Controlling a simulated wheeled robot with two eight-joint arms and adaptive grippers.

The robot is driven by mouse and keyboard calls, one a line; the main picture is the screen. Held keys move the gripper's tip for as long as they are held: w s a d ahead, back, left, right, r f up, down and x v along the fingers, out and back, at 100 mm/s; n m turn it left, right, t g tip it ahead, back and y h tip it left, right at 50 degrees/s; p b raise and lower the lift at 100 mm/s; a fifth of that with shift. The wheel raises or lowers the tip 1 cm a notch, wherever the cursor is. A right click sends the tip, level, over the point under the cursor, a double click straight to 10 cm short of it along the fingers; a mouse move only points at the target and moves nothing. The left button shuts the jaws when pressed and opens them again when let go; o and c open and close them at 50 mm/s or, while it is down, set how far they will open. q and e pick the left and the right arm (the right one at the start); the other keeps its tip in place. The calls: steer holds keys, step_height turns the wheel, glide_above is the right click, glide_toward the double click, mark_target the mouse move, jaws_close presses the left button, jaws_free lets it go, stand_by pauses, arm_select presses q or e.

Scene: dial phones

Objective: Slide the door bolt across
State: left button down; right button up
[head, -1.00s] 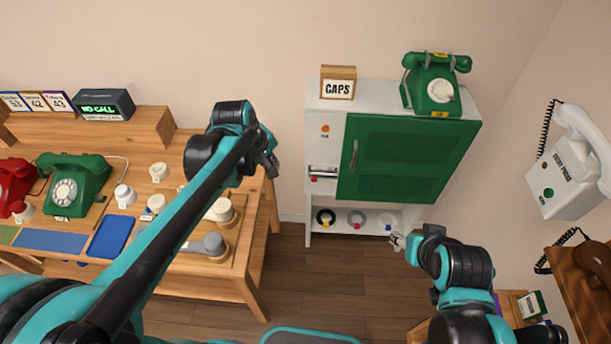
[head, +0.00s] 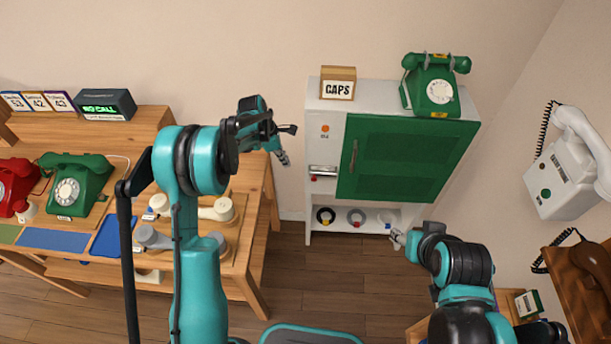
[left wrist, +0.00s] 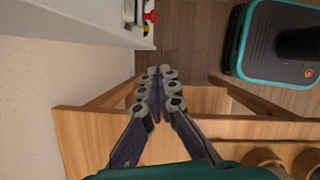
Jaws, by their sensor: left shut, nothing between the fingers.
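The door bolt (head: 322,171) is a silver bar with a red part below it, on the white strip left of the cabinet's green door (head: 405,158). The door looks closed, with a long upright handle. In the left wrist view, a red and metal fitting (left wrist: 149,17) shows on the white cabinet's edge at the top. My left gripper (head: 285,159) is shut and empty, left of the bolt and apart from it. Its fingertips (left wrist: 155,75) also show in the left wrist view. My right gripper (head: 396,239) is low, below the cabinet's front; its jaw state is unclear.
The wooden table (head: 255,215) with phones and handsets stands at the left, close to my left arm. A CAPS box (head: 338,83) and a green phone (head: 432,88) stand on the white cabinet (head: 385,97). A white wall phone (head: 562,170) hangs at the right.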

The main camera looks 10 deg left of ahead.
mark_target(320, 176)
arm_select(q)
steer(key=shift+f, duration=0.1)
steer(key=w+d+f+b, duration=0.2)
steer(key=d+f+b, duration=0.2)
steer(key=f, duration=0.6)
steer(key=d, duration=0.2)
steer(key=shift+d+b, duration=0.3)
steer(key=shift+d, duration=0.05)
steer(key=shift+w+r, duration=0.1)
steer(key=d, duration=0.5)
steer(key=shift+w, duration=0.2)
